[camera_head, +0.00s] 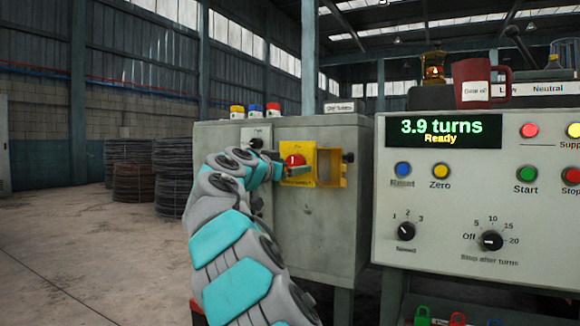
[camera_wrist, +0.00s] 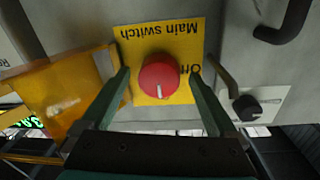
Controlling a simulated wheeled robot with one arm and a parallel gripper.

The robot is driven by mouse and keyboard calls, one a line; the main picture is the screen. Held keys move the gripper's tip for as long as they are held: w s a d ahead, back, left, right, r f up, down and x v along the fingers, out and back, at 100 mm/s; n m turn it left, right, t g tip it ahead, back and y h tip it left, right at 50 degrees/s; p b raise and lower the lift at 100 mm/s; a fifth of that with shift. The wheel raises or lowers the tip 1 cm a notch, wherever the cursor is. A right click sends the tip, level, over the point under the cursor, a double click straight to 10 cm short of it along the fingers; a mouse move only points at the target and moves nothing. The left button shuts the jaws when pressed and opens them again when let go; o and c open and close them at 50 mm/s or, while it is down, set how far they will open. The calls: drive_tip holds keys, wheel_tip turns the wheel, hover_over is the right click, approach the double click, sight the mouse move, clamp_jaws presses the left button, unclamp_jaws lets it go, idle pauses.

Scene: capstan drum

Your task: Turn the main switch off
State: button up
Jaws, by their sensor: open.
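The main switch is a red round knob (camera_head: 294,161) on a yellow plate (camera_head: 297,179) on the grey cabinet's front. In the wrist view the plate appears upside down, with "Main switch" and "Off" printed on it. The knob (camera_wrist: 159,77) carries a short white mark, which points toward the bottom of that view. My gripper (camera_wrist: 159,74) is open, with one finger on each side of the knob. I cannot tell whether the fingers touch it. In the head view my gripper (camera_head: 284,172) reaches the plate from the left and partly covers it.
A yellow cover (camera_head: 329,168) stands open at the plate's right. A black knob (camera_wrist: 247,107) and a dark curved handle (camera_wrist: 288,24) are close by. The control panel (camera_head: 470,140), showing "3.9 turns" and "Ready", stands to the right. Wire coils (camera_head: 133,181) lie at the left.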

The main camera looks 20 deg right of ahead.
drive_tip(key=c, duration=1.4)
drive_tip(key=shift+o, duration=0.2)
drive_tip(key=n+p, duration=0.1)
drive_tip(key=n, duration=0.3)
drive_tip(key=shift+s+d+n, duration=0.1)
drive_tip(key=shift+n, duration=0.2)
drive_tip(key=n+p, duration=0.2)
drive_tip(key=n, duration=0.2)
drive_tip(key=shift+n+t, duration=0.3)
drive_tip(key=shift+n, duration=0.1)
drive_tip(key=n+p, duration=0.4)
drive_tip(key=n, duration=0.2)
drive_tip(key=shift+s+r+t, duration=0.1)
drive_tip(key=shift+r+t, duration=0.05)
drive_tip(key=shift+t, duration=0.15)
drive_tip(key=shift+n+p, duration=1.25)
drive_tip(key=shift+n, duration=0.35)
drive_tip(key=shift+f, duration=0.2)
